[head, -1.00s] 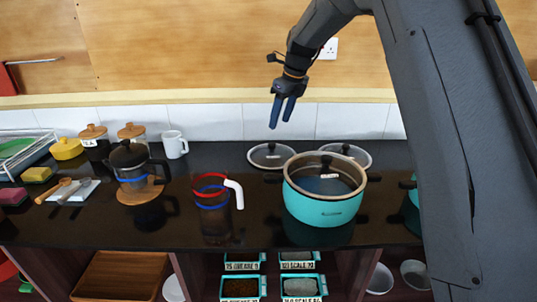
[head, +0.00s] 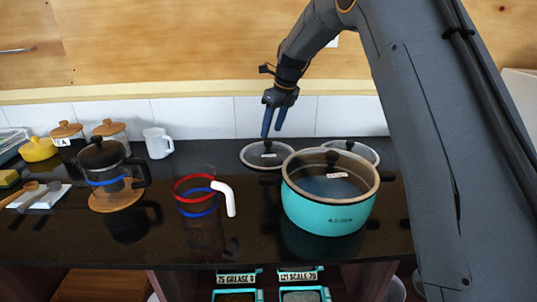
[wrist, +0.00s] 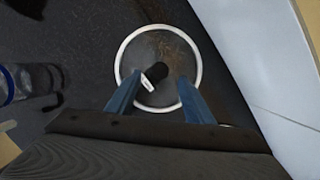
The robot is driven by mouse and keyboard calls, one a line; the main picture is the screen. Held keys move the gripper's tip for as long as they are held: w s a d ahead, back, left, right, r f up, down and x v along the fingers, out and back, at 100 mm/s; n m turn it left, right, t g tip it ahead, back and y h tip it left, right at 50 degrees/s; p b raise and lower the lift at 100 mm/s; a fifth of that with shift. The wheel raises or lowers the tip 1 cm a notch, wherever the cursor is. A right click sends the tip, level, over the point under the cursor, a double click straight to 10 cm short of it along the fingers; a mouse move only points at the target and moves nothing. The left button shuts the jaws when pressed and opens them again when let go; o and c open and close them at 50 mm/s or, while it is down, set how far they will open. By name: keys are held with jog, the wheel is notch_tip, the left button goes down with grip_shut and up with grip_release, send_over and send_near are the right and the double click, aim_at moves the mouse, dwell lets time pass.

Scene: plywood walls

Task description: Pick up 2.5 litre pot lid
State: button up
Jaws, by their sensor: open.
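A round glass lid (head: 266,154) with a pale rim and a dark knob lies on the black counter near the tiled wall, left of and behind the turquoise pot. Its label is too small to read. My gripper (head: 274,125) is open and empty, pointing down above this lid. In the wrist view, the lid (wrist: 185,62) lies beyond the two blue fingers (wrist: 159,79), with its black knob and small white tag between them. A second glass lid (head: 362,150) lies to the right, partly hidden by the pot.
The turquoise pot (head: 325,215) has its own glass lid with a dark knob and stands in front of the lids. A glass jug (head: 196,195) with red and blue bands, a white mug (head: 157,143) and a coffee press (head: 105,170) stand to the left. Tiled wall (head: 205,122) is close behind.

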aim_at(268, 141)
jog(key=shift+p+x, duration=1)
jog(key=shift+x, duration=1.8)
jog(key=shift+s, duration=0.1)
grip_shut()
